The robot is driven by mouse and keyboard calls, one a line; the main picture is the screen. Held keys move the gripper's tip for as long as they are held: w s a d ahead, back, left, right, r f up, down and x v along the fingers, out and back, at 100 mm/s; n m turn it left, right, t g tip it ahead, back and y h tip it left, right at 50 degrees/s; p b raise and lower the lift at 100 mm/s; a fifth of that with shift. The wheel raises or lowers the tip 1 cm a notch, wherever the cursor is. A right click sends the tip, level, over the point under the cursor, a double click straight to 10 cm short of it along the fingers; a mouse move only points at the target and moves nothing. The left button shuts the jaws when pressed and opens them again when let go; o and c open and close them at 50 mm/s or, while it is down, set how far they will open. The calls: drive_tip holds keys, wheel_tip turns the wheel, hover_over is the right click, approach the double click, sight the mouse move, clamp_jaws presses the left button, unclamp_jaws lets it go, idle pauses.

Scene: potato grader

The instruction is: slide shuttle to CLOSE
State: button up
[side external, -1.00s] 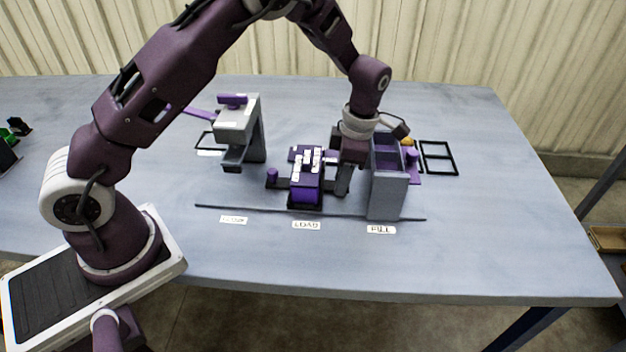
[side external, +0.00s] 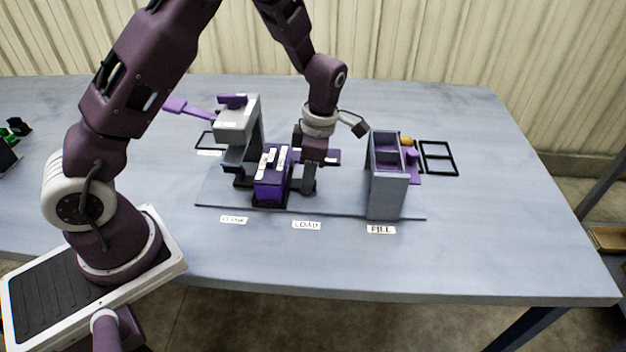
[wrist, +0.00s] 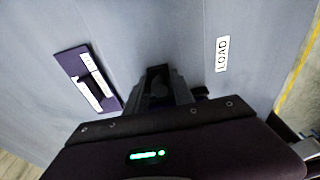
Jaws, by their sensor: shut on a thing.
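The shuttle (side external: 270,187) is a purple box with white labels on top, on the grey rail (side external: 340,213). It stands between the CLOSE label (side external: 233,220) and the LOAD label (side external: 306,225), beside the grey press-like station (side external: 238,130) at the left. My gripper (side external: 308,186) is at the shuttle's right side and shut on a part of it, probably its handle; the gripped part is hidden. In the wrist view the gripper fingers (wrist: 157,88) point down near the LOAD label (wrist: 222,54), and the grip itself is not clear.
A grey hopper (side external: 386,180) stands at the right above the FILL label (side external: 381,230), with a yellowish potato (side external: 406,141) behind it. A black frame (side external: 438,158) lies farther right. A purple plate with a white label (wrist: 88,78) lies behind the rail. The table's front strip is clear.

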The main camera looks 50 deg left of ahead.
sight(272, 156)
idle(0.3)
drive_tip(key=shift+s+a, duration=2.45)
drive_tip(key=shift+a, duration=0.05)
drive_tip(key=o, duration=0.7)
drive_tip(key=shift+o, duration=0.2)
drive_tip(key=shift+r, duration=4.05)
drive_tip(key=shift+d, duration=0.1)
